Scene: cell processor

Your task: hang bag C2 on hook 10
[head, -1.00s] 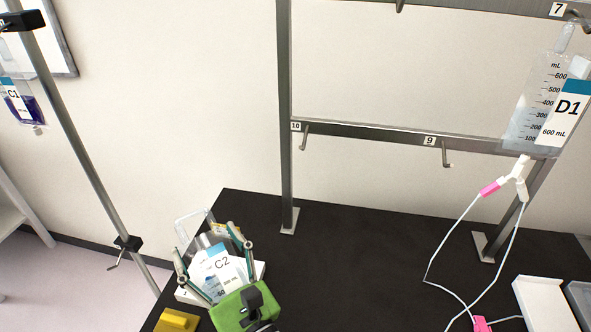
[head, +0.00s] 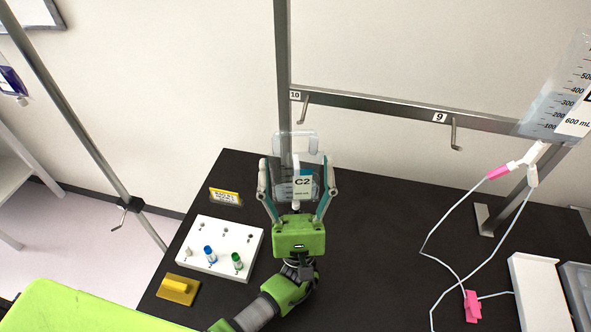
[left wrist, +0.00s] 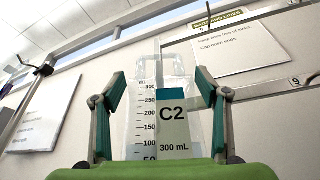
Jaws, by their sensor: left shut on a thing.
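Bag C2 (head: 303,186) is a clear bag with a white and teal label, held upright between the fingers of my left gripper (head: 297,192). In the left wrist view bag C2 (left wrist: 172,122) stands upright between the two fingers of the left gripper (left wrist: 160,105), its 300 mL scale facing me. Hook 10 (head: 304,110) hangs from the rack's crossbar next to its label, above the bag in the head view. The bag's top is apart from the hook in the picture. My right gripper is not in view.
Hook 9 (head: 455,133) is free to the right. Bag D1 (head: 560,105) hangs at the right with tubing over the black table (head: 380,250). A white block with coloured caps (head: 215,232) and a yellow block (head: 178,290) lie at left.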

